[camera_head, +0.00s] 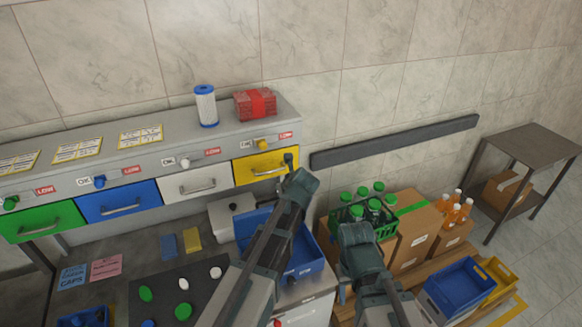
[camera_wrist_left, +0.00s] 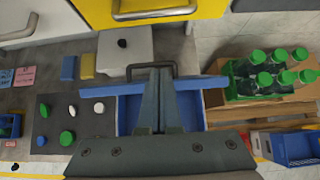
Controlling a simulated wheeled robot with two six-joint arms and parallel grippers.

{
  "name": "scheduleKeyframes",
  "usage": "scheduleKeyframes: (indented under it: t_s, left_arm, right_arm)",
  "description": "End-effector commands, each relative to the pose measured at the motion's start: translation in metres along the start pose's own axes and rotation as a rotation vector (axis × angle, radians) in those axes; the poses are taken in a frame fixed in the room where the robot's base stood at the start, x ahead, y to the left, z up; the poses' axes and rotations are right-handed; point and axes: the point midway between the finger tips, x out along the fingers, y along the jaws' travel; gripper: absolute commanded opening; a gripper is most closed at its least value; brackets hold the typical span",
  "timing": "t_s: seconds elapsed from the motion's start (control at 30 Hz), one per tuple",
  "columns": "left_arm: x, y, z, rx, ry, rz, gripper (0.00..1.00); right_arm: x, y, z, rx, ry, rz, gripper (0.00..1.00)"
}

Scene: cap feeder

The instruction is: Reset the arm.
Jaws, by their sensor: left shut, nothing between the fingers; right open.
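My left gripper (camera_head: 289,160) is raised in front of the yellow drawer (camera_head: 265,167), near the right end of its handle in the head view. In the left wrist view its fingers (camera_wrist_left: 160,75) are together with nothing between them. They overlap the blue tray (camera_wrist_left: 190,112) behind them, and I see no clear contact. My right gripper (camera_head: 358,234) is just in front of the green crate of bottles (camera_head: 350,218). It is open and appears empty, its fingertips seen foreshortened.
Green (camera_head: 40,222), blue (camera_head: 118,201) and white (camera_head: 197,184) drawers line the cabinet. A dark mat (camera_head: 160,275) holds green and white caps. Cardboard boxes (camera_head: 415,230), orange bottles (camera_head: 458,212) and a blue bin (camera_head: 458,285) stand right. Open floor (camera_head: 545,240) lies further right.

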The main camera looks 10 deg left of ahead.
Motion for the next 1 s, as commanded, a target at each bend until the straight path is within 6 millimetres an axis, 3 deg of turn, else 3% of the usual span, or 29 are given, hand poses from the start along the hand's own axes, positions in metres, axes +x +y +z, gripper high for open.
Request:
scheduleKeyframes:
  t_s: [0.17,0.27,0.57,0.8,1.0]
  left_arm:
    - [0.002,0.001,-0.011,-0.044,0.014,0.001,0.0]
    - [0.003,0.003,-0.041,-0.188,0.059,0.011,0.0]
    - [-0.007,0.017,-0.182,-0.949,0.28,0.182,0.0]
    - [-0.026,0.033,-0.289,-1.518,0.375,0.466,0.0]
    - [-0.045,0.046,-0.352,-1.854,0.36,0.716,0.0]
  right_arm:
    - [0.007,-0.001,0.0,0.0,0.0,0.0,0.5]
    - [0.022,-0.002,-0.001,-0.001,0.0,0.0,0.5]
    - [0.084,-0.008,-0.005,-0.004,0.001,0.001,0.5]
    - [0.13,-0.012,-0.008,-0.006,0.002,0.002,0.5]
    - [0.156,-0.014,-0.01,-0.008,0.003,0.003,0.5]
